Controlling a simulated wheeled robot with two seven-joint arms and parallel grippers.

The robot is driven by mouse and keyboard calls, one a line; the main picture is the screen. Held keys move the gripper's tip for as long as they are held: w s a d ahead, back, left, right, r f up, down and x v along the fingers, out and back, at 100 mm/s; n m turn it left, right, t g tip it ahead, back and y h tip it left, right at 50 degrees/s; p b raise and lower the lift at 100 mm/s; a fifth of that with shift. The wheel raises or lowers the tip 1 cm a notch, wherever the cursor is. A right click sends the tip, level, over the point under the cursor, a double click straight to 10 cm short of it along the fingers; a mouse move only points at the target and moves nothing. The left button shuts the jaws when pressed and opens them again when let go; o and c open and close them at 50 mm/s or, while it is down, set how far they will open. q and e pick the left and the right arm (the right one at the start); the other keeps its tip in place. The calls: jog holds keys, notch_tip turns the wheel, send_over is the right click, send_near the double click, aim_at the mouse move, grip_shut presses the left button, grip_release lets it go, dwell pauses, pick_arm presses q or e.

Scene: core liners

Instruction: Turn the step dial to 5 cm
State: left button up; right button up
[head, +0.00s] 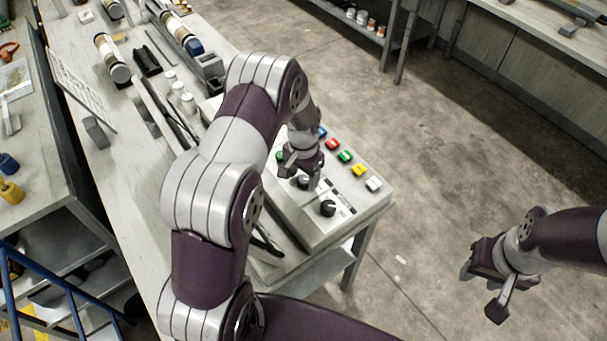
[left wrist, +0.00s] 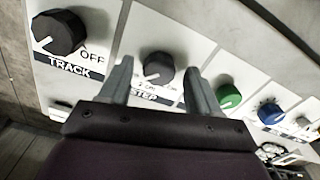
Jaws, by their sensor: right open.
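The step dial (left wrist: 158,70) is a dark round knob on a pale control panel, above the label STEP in the left wrist view. In the head view my left gripper (head: 301,172) is over the panel and partly hides this dial. In the left wrist view my left gripper (left wrist: 158,82) has one finger on each side of the dial, with gaps between fingers and knob, so it is open. The small scale marks around the dial are too blurred to read its setting. My right gripper (head: 482,291) is open and empty over the floor at the right.
The larger TRACK dial (left wrist: 58,33) sits beside the step dial; it also shows in the head view (head: 328,208). Green (left wrist: 228,95) and blue (left wrist: 270,112) knobs are on the other side. Coloured buttons, including a yellow one (head: 359,170), line the panel edge. Core tubes lie behind on the bench.

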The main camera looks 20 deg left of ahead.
aim_at(303, 179)
pick_arm(q)
jog(key=shift+s, duration=0.1)
jog(key=shift+r, duration=0.25)
notch_tip(303, 179, up, 12)
jog(key=b, duration=0.1)
jog(key=shift+b, duration=0.4)
